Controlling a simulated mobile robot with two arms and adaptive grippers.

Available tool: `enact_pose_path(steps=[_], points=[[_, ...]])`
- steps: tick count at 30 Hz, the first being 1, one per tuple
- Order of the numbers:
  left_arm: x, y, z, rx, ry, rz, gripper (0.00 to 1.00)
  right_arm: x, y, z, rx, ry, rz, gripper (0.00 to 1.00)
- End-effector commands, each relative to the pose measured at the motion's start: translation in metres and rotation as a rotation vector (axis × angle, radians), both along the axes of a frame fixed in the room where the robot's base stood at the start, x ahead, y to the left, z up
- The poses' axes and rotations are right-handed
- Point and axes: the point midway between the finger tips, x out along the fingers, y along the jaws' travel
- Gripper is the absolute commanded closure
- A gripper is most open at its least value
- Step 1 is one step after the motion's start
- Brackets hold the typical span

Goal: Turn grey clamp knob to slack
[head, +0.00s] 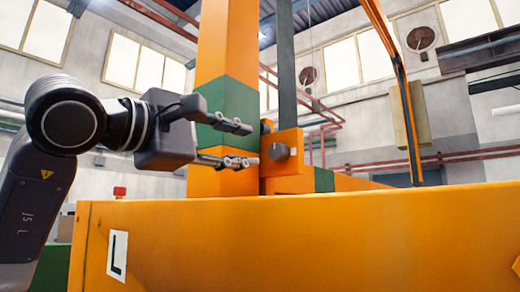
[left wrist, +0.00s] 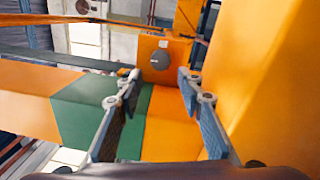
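The grey clamp knob (head: 277,151) is a round dial with a pale mark, on the face of an orange clamp block (head: 290,139). It also shows in the left wrist view (left wrist: 161,60), beyond the fingertips and roughly between them. My left gripper (head: 247,146) comes in from the left in the head view. Its two fingers are spread apart with nothing between them, and the tips stop short of the knob. The open fingers also show in the left wrist view (left wrist: 160,80). My right gripper is in neither view.
A large orange panel (head: 320,235) marked L fills the front below the gripper. An orange and green post (head: 226,60) rises just behind the gripper. A dark upright bar (head: 286,60) runs above the clamp block. A small red button (head: 119,191) stands at the panel's left.

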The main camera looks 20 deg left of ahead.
Motion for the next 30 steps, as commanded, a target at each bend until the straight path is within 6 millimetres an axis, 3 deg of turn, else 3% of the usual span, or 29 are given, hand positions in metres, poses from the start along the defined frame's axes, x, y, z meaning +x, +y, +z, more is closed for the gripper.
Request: enact_pose_path(steps=[3,9,30], points=[[-0.02,0.008,-0.001,-0.001,-0.002,0.001,0.66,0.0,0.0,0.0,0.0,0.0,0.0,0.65],[-0.035,0.013,-0.003,0.0,0.0,0.001,0.66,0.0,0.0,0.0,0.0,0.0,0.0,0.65],[-0.037,0.013,-0.003,-0.001,0.001,0.0,0.66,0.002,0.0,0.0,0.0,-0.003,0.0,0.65]])
